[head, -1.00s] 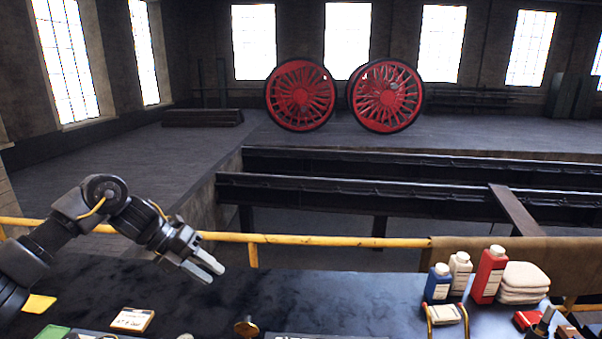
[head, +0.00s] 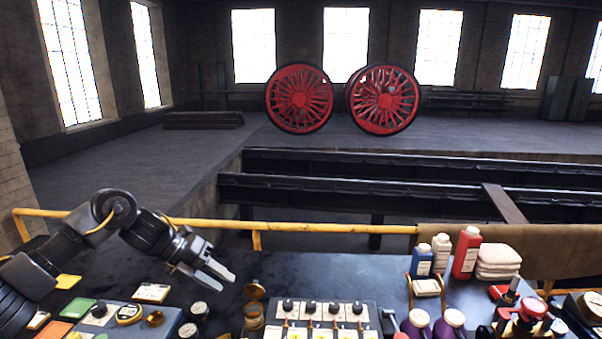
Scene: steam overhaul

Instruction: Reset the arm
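My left arm comes in from the left, dark with a bent elbow. Its gripper (head: 222,280) hangs above the dark workbench (head: 300,270), pointing down and to the right. Its two pale fingers show a gap between them with nothing in it, so it is open and empty. A small brass piece (head: 256,291) stands on the bench just right of the fingertips in the picture. My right gripper is not in view.
A control box with knobs (head: 325,310) sits at the front middle. Blue, white and red bottles (head: 467,252) and folded cloths (head: 498,261) stand at the right. A yellow rail (head: 330,228) runs behind the bench. Red wheels (head: 299,99) stand far back.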

